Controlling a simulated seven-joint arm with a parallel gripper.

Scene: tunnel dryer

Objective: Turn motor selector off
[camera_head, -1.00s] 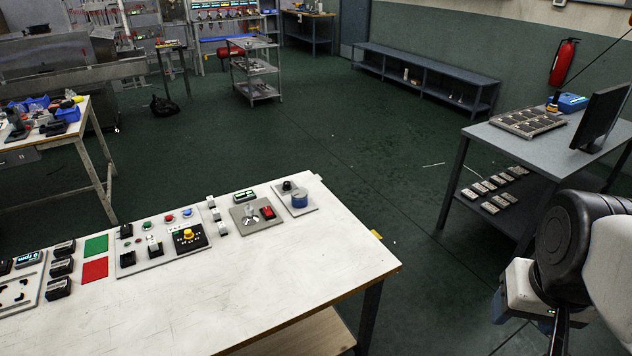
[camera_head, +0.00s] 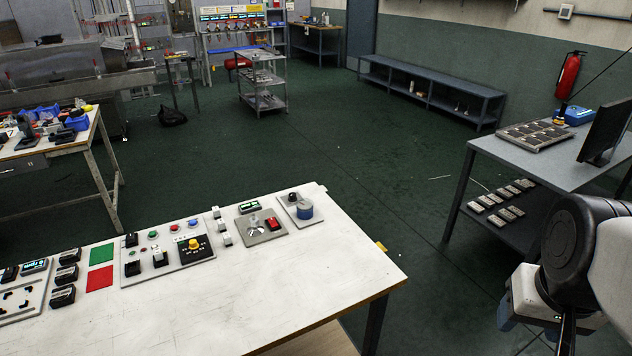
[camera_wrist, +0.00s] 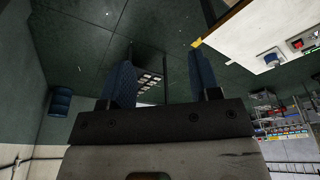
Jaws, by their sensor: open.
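The white control table (camera_head: 300,290) carries several knobs and switches. No readable label shows which is the motor selector. Candidates are a yellow knob (camera_head: 194,244) on a black plate, a metal knob (camera_head: 254,220) on a grey plate beside a red switch (camera_head: 273,224), and a blue round knob (camera_head: 305,209) on the rightmost plate. My gripper (camera_wrist: 160,68) is open and empty, its two blue fingers wide apart. It is clear of the table, which shows at the upper right of the wrist view with the blue knob (camera_wrist: 273,57).
A grey table (camera_head: 545,160) with a monitor (camera_head: 607,132) stands at the right, close to my arm. Green and red squares (camera_head: 100,278) and black switches lie on the control table's left. A workbench (camera_head: 45,160) stands at the left. Open floor lies behind the control table.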

